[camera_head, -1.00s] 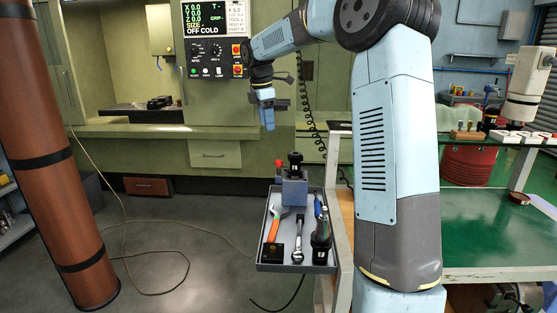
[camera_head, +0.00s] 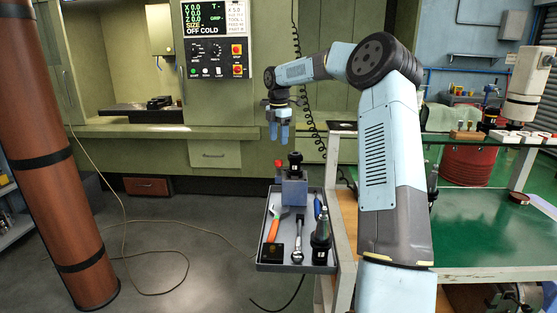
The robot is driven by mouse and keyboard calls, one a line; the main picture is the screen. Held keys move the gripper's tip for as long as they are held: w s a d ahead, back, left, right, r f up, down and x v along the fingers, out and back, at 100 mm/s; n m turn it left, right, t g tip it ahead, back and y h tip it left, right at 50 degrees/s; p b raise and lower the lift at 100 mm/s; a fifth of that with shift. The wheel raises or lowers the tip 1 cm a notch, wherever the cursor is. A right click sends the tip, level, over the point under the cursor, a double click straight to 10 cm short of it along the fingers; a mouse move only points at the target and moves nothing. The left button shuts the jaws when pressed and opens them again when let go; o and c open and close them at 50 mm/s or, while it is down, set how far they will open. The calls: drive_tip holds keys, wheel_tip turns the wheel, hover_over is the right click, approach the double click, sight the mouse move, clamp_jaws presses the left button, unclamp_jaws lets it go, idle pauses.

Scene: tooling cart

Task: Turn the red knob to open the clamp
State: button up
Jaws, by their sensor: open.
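A red knob (camera_head: 278,164) stands up at the left side of a grey-blue clamp block (camera_head: 294,190). The block sits at the back of the grey tray (camera_head: 264,240), and a black tool holder (camera_head: 295,162) stands upright in it. My gripper (camera_head: 279,140) points down with its two blue fingers apart and nothing between them. In the picture it is just above the red knob and a little left of the tool holder. It appears apart from both, though its exact depth is hard to tell.
In the tray lie an orange-handled tool (camera_head: 273,228), a ratchet wrench (camera_head: 298,240), a blue-handled tool (camera_head: 317,207) and another black tool holder (camera_head: 321,242). A green machine with a control panel (camera_head: 218,45) stands behind. A green-topped bench (camera_head: 480,230) is at right.

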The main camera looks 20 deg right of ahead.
sight(279, 161)
wheel_tip(279, 161, down, 9)
drive_tip(key=shift+f, duration=0.2)
idle(0.4)
drive_tip(key=c, duration=1.1)
